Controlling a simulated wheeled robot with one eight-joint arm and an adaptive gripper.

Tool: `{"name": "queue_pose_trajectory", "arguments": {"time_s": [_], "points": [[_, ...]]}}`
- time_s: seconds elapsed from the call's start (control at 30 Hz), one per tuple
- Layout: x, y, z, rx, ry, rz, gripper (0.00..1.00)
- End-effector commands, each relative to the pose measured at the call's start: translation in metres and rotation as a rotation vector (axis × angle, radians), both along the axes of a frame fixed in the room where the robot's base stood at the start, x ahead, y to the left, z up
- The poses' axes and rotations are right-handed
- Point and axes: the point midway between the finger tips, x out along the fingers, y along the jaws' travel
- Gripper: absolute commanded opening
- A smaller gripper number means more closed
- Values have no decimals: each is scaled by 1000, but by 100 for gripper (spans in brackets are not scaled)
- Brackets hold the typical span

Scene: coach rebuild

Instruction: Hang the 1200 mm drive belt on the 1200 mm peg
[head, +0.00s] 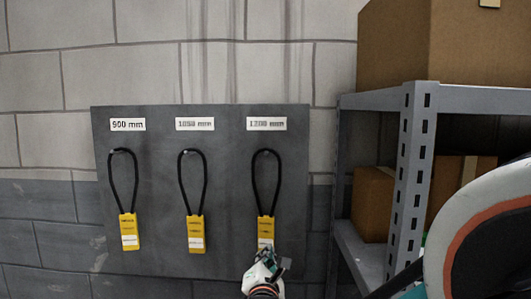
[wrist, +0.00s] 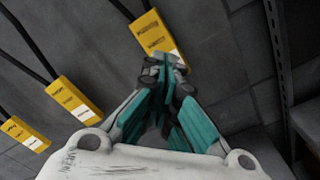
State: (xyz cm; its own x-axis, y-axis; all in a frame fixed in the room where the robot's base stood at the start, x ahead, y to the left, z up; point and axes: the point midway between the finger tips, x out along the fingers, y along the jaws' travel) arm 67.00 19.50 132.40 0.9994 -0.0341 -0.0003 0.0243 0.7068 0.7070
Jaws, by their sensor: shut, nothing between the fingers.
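A black looped drive belt with a yellow sleeve (head: 265,228) hangs under the "1200 mm" label (head: 266,124), its loop over the peg (head: 267,152) at the right of the grey board. The sleeve also shows in the wrist view (wrist: 154,32). The print on the sleeve is too small to read in either view. My gripper (head: 267,251) is at the sleeve's lower end, in front of it. In the wrist view the fingertips (wrist: 168,65) are together, with nothing seen held, and overlap the sleeve's lower edge. I cannot tell whether they touch it.
Two similar belts hang on the same board (head: 228,180): one under the "900 mm" label (head: 128,228), one under the middle label (head: 195,232). A grey metal shelf (head: 412,150) with cardboard boxes (head: 372,200) stands close on the right. The wall left of the board is clear.

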Motion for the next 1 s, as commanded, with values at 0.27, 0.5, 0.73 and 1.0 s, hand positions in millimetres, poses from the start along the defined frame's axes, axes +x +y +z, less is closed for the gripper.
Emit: {"name": "queue_pose_trajectory", "arguments": {"time_s": [0.27, 0.5, 0.73, 1.0], "points": [[0, 0, 0, 0, 0, 0, 0], [0, 0, 0, 0, 0, 0, 0], [5, 0, 0, 0, 0, 0, 0], [15, 0, 0, 0, 0, 0, 0]]}}
